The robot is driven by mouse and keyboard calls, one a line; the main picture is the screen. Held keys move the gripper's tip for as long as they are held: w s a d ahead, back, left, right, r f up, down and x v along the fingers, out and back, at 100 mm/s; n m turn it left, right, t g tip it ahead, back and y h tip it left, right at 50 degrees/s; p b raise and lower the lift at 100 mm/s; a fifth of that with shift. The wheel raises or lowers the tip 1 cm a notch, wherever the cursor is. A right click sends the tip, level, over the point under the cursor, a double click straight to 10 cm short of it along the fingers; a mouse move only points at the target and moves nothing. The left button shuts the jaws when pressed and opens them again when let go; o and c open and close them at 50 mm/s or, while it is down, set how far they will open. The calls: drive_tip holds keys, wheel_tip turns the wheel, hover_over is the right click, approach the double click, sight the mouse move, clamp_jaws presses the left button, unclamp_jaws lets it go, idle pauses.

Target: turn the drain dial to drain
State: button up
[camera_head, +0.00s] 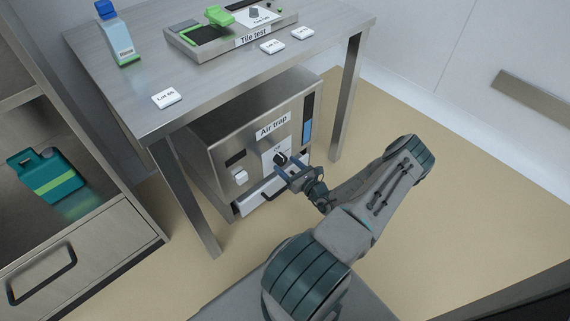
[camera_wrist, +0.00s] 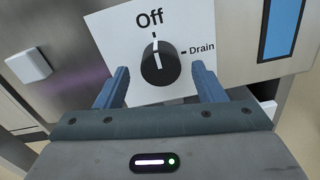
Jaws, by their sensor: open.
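The drain dial (camera_wrist: 158,66) is a black round knob on a white plate (camera_wrist: 118,30) marked "Off" at the top and "Drain" at the right. Its white mark points up at "Off". In the head view the dial (camera_head: 281,158) sits on the front of the steel air trap (camera_head: 222,135), under the table. My gripper (camera_wrist: 160,88) is open, with one blue finger on each side of the dial's lower part in the wrist view. I cannot tell whether either finger touches it. In the head view my gripper (camera_head: 288,170) is right in front of the dial.
A white square button (camera_wrist: 29,66) is left of the dial, and a blue gauge strip (camera_wrist: 279,30) is at its right. A drawer (camera_head: 258,197) is below the dial. Table legs (camera_head: 347,95) flank the air trap. The floor at the right is clear.

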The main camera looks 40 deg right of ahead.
drive_tip(key=shift+w, duration=1.3)
drive_tip(key=c, duration=1)
drive_tip(key=shift+d, duration=0.2)
drive_tip(key=shift+a, duration=0.1)
